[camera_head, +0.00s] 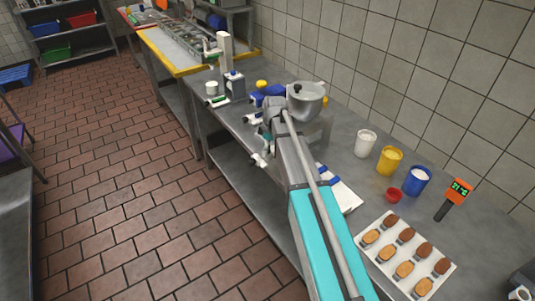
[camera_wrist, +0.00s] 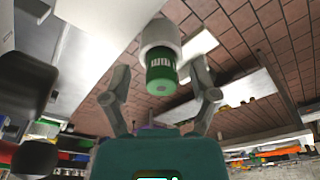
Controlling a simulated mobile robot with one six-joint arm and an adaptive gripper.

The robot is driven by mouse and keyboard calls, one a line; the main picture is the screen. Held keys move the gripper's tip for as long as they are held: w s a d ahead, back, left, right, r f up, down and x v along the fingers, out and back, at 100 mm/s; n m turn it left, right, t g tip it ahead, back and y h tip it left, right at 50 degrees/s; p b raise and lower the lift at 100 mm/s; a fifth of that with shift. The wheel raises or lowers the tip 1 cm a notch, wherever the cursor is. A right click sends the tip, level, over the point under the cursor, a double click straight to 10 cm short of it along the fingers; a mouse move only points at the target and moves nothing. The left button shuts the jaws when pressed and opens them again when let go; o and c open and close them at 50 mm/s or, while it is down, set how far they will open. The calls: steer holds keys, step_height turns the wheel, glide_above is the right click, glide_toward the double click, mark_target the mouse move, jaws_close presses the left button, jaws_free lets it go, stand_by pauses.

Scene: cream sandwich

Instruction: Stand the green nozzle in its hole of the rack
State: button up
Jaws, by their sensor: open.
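In the wrist view, a green piece with white marks, likely the green nozzle (camera_wrist: 161,74), sits between the fingers below a wider white part. My gripper (camera_wrist: 163,88) is open, with one finger on each side of the green piece and gaps showing. In the head view my gripper (camera_head: 260,158) is at the bench's front edge, beside the steel hopper machine (camera_head: 306,101). A white object with a green end (camera_head: 216,101) lies further along the bench. I cannot make out the rack or its hole for certain.
A white upright stand (camera_head: 225,52) is further back on the bench. White, yellow and blue tubs (camera_head: 416,182) and a tray of biscuits (camera_head: 408,256) are at the right. A white board (camera_head: 341,190) lies beside my arm.

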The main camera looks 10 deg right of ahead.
stand_by(0.5)
jaws_close()
steer(key=shift+r, duration=0.2)
stand_by(0.3)
step_height(320, 180, up, 2)
steer(key=p, duration=0.2)
steer(key=shift+r+p, duration=0.1)
steer(key=shift+p, duration=0.2)
steer(key=s+a+r+p, duration=0.5)
steer(key=s+r+p, duration=0.5)
steer(key=s, duration=0.3)
steer(key=shift+a+r, duration=0.15)
steer(key=shift+r, duration=0.1)
